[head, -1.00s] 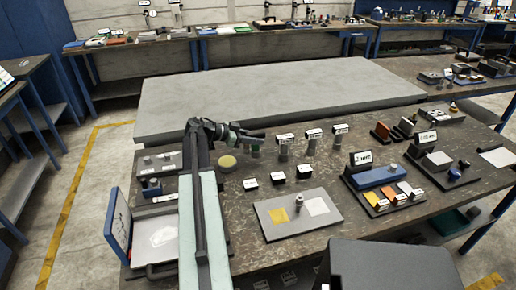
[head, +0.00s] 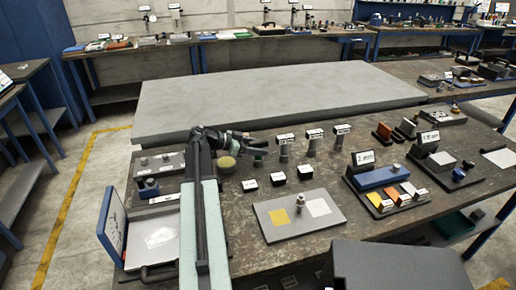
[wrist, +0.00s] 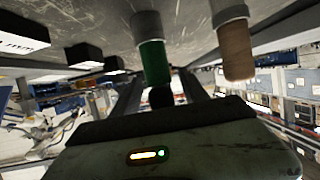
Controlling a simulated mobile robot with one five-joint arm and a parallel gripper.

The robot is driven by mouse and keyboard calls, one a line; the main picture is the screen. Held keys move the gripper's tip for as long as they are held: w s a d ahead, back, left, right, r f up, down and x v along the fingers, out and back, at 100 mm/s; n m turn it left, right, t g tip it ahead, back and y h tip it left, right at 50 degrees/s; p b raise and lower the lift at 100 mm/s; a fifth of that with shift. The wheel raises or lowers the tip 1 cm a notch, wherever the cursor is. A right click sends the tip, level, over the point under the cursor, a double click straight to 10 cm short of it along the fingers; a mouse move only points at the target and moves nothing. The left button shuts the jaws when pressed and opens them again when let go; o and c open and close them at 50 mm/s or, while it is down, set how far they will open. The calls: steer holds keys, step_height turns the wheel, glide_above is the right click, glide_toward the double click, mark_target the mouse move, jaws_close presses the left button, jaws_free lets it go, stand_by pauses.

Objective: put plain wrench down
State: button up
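My gripper (head: 262,149) is low over the middle of the bench at the end of my arm. In the wrist view its two dark fingers (wrist: 162,82) stand apart, with a dark rounded shape between them. A green cylinder (wrist: 152,62) in a pale collar is just beyond the fingertips. A tan cylinder (wrist: 236,55) in a similar collar is to its right, apart from the fingers. I cannot tell which thing, if any, is the plain wrench; no wrench shape shows clearly. In the head view my gripper hides what is under it.
Several grey posts with white labels (head: 314,145) stand just right of my gripper. A yellowish round piece (head: 226,162) is to its left. Small black labelled blocks (head: 278,179) and a grey tray (head: 277,235) are in front. A blue block (head: 380,177) is to the right.

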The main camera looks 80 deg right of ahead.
steer(key=shift+w+a+r+p, duration=0.1)
steer(key=shift+w+r+p, duration=0.05)
steer(key=shift+r+p, duration=0.2)
steer(key=p+v, duration=0.4)
steer(key=v, duration=0.7)
steer(key=shift+w, duration=0.3)
steer(key=shift+a, duration=0.1)
